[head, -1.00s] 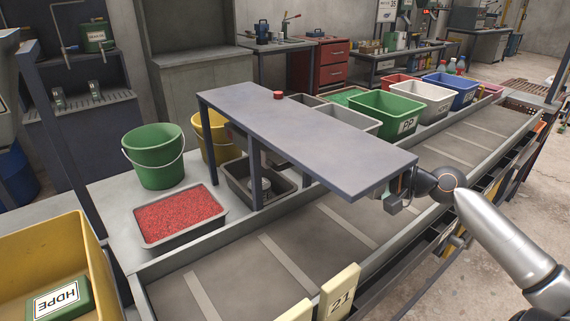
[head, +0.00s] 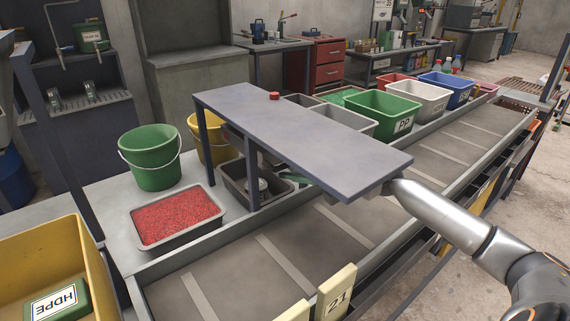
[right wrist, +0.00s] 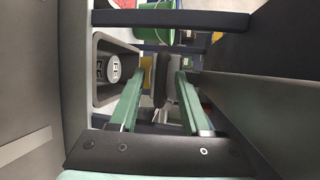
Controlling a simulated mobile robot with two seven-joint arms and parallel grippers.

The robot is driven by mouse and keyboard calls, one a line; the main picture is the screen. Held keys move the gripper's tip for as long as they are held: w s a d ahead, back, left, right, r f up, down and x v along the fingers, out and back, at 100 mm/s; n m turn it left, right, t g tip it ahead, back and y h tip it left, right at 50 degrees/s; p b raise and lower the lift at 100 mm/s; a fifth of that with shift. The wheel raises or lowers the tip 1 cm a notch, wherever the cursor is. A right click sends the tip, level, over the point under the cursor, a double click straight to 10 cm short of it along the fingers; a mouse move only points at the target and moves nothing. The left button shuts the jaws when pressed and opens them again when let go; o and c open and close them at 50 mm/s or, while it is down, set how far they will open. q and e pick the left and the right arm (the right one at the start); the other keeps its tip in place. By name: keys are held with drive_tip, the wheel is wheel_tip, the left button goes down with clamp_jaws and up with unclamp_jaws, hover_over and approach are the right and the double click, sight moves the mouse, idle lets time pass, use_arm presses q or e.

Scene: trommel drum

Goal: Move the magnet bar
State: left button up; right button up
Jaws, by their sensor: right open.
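My right gripper (head: 302,178) reaches in under the grey raised shelf (head: 305,130) from the right, largely hidden by the shelf and my arm. In the right wrist view its two green fingers (right wrist: 160,76) are open and apart. A dark grey piece (right wrist: 163,88), which seems to be the magnet bar, shows between or just beyond the fingertips; I cannot tell whether they touch it. In the head view the shelf covers most of the space below it. My left gripper is not in view.
A dark grey tray (head: 236,190) holding a round can sits under the shelf, near the gripper. Shelf legs stand close by. A red-pellet tray (head: 178,218), green bucket (head: 150,160) and yellow bucket (head: 206,150) are left. The conveyor belt (head: 300,255) runs in front.

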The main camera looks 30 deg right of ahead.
drive_tip(key=shift+w+a, duration=0.3)
drive_tip(key=shift+w, duration=0.15)
drive_tip(key=shift+f, duration=0.1)
clamp_jaws()
idle(1.2)
